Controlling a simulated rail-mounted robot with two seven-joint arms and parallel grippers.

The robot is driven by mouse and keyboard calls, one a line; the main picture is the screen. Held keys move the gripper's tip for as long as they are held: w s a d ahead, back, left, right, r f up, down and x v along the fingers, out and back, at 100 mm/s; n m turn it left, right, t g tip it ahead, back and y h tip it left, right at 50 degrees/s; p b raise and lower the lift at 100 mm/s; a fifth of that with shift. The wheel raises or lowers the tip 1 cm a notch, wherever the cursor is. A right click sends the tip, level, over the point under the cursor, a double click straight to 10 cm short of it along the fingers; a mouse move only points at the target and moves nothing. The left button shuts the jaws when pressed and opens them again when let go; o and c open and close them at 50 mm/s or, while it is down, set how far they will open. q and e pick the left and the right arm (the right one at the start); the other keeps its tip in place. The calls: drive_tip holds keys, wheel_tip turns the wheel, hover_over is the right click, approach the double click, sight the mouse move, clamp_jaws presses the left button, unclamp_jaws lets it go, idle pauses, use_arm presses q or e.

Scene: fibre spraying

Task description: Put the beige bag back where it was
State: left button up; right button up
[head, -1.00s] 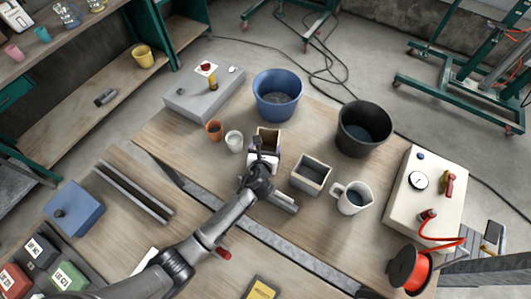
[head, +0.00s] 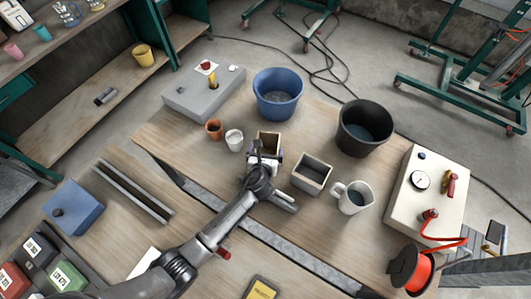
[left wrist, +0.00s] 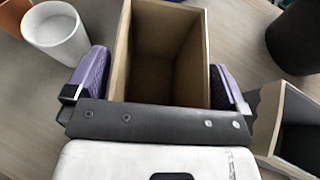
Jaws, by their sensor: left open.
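No soft bag is clear to me. An open-topped tan box (head: 269,141), the closest beige thing, stands upright on the wooden table. It fills the middle of the left wrist view (left wrist: 170,60) and looks empty inside. My left gripper (head: 264,158) is open at the near side of this box. Its purple finger pads lie on either side of the box in the left wrist view (left wrist: 160,85). I cannot tell whether the pads touch its walls. My right gripper is not in view.
A white cup (head: 234,140) and brown cup (head: 214,129) stand left of the box. A grey-lined box (head: 312,174) and a jug (head: 352,197) stand to its right. Blue (head: 278,95) and black (head: 364,128) buckets stand behind.

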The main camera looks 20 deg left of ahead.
use_arm(q)
drive_tip(key=shift+r+p+v, duration=0.1)
drive_tip(key=shift+p+v, duration=0.3)
drive_tip(key=shift+v, duration=2.65)
drive_tip(key=shift+r+p+v, duration=0.15)
drive_tip(key=shift+p+v, duration=0.2)
drive_tip(key=shift+v, duration=2.7)
